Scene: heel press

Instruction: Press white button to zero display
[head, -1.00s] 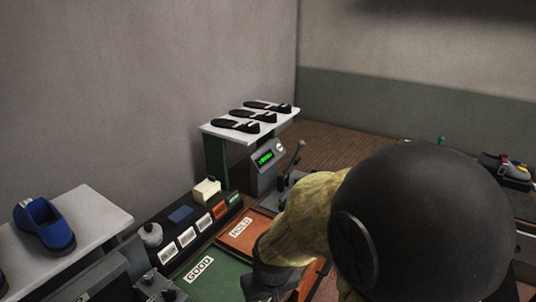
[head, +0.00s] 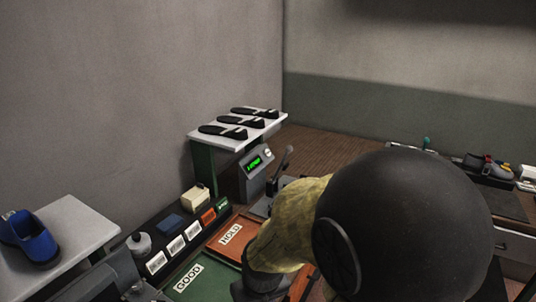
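The grey display box (head: 255,168) stands beside the shelf legs at the back of the bench, with a lit green display (head: 254,163) whose digits are too small to read. A small white button (head: 268,154) shows on its face to the right of the display. A lever press (head: 284,165) with an upright handle stands just right of the box. My arm, with a large dark joint and a yellowish sleeve, fills the lower right. The fingertips of my gripper are not visible, so I cannot see what it touches.
A white shelf (head: 205,133) holds several black soles. A green GOOD mat (head: 205,280) and an orange HOLD mat (head: 226,246) lie in front. A blue shoe (head: 30,238) sits on a side table at left.

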